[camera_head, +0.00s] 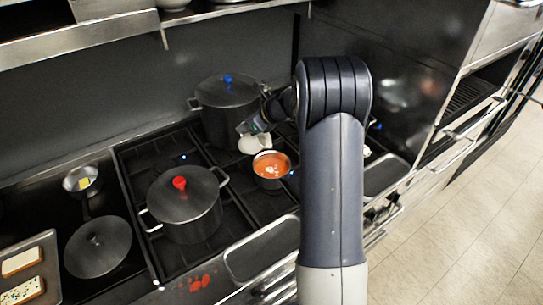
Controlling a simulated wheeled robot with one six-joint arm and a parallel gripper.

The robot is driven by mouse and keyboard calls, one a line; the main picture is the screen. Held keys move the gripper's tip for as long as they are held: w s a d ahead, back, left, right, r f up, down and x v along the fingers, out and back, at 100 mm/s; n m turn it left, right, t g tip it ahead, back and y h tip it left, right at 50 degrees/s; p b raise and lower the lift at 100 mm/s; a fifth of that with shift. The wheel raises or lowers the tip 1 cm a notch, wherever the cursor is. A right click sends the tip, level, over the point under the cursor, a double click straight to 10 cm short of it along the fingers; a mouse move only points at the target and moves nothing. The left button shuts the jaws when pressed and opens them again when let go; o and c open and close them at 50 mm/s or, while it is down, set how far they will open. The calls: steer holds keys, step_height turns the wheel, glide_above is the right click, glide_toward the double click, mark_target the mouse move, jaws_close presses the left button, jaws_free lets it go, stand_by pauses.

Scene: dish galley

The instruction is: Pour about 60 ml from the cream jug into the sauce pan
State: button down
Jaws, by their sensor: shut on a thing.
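The sauce pan (258,180) is a small dark pan with orange-red sauce, standing on the hob near the middle of the view. A pale patch shows on the sauce. The white cream jug (250,145) is just behind and above the pan, to its upper left, and looks tilted. My gripper (256,127) is shut on the jug; its fingers are small and partly hidden in this view. I cannot tell whether cream is flowing from the jug.
A dark lidded pot with a blue knob (227,90) stands close behind the jug. A lidded pot with a red knob (183,210) stands left of the sauce pan. A small pan with butter (80,180), a lidded pan (98,247) and a bread tray (30,268) are at left.

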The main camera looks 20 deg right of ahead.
steer(key=shift+w+a+r+g+h, duration=0.1)
steer(key=shift+w+a+g+h, duration=0.1)
steer(key=shift+g+h, duration=0.1)
steer(key=shift+w+a+f+g+h, duration=0.3)
steer(key=shift+w+f+g+h, duration=0.15)
steer(key=shift+f+g+h, duration=0.25)
steer(key=shift+w+a+f+g+h, duration=0.25)
steer(key=shift+w+a+g+h, duration=0.45)
steer(key=shift+g, duration=0.2)
steer(key=shift+w+a+f+g+h, duration=0.2)
steer(key=shift+w+a+g+h, duration=0.5)
steer(key=shift+w+g, duration=0.2)
steer(key=shift+w+a+f+g+h, duration=0.25)
steer(key=shift+w+a+g+h, duration=0.4)
steer(key=shift+g+h, duration=0.2)
